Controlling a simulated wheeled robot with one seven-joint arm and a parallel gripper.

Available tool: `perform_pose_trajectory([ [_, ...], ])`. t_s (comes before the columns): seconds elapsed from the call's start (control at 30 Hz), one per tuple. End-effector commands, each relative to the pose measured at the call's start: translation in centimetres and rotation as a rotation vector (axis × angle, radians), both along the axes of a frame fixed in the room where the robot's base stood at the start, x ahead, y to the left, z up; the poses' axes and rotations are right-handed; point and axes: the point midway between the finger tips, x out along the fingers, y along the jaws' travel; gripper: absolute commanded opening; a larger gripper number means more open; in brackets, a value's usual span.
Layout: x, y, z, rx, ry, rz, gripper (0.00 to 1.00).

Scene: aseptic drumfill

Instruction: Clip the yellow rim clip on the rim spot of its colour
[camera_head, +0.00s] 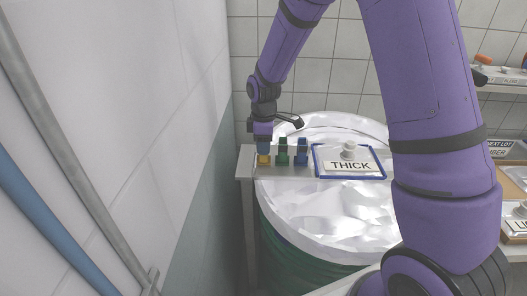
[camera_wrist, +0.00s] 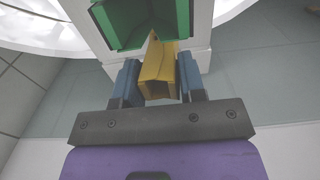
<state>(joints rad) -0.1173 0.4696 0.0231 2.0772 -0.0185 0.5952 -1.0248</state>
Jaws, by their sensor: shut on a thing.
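The yellow rim clip (camera_wrist: 157,73) is between the two blue fingers of my gripper (camera_wrist: 158,82) in the wrist view. My gripper is shut on it. In the head view the yellow clip (camera_head: 263,160) shows below my gripper (camera_head: 263,148), at the left end of a pale shelf (camera_head: 300,172). I cannot tell whether the clip still touches the shelf. A green clip (camera_head: 283,152) and a blue clip (camera_head: 301,152) stand to its right. The coloured rim spots cannot be made out.
A drum (camera_head: 325,215) with a shiny white liner stands under and behind the shelf. A blue-framed sign reading THICK (camera_head: 350,163) is right of the clips. A tiled wall (camera_head: 190,120) is close on the left. Side shelves with labelled items (camera_head: 505,148) stand at right.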

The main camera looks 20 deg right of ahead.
Motion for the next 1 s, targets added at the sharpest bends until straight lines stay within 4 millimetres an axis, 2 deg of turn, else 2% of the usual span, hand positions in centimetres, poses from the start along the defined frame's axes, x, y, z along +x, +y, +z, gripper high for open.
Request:
perform_pose_trajectory([
  [0.03, 0.0, 0.0, 0.0, 0.000, 0.000, 0.000, 0.33],
  [0.07, 0.0, 0.0, 0.0, 0.000, 0.000, 0.000, 0.26],
  [0.1, 0.0, 0.0, 0.0, 0.000, 0.000, 0.000, 0.24],
  [0.53, 0.0, 0.0, 0.2, 0.000, -0.001, 0.000, 0.23],
  [1.0, -0.2, 0.1, 2.6, 0.000, -0.002, 0.000, 0.23],
])
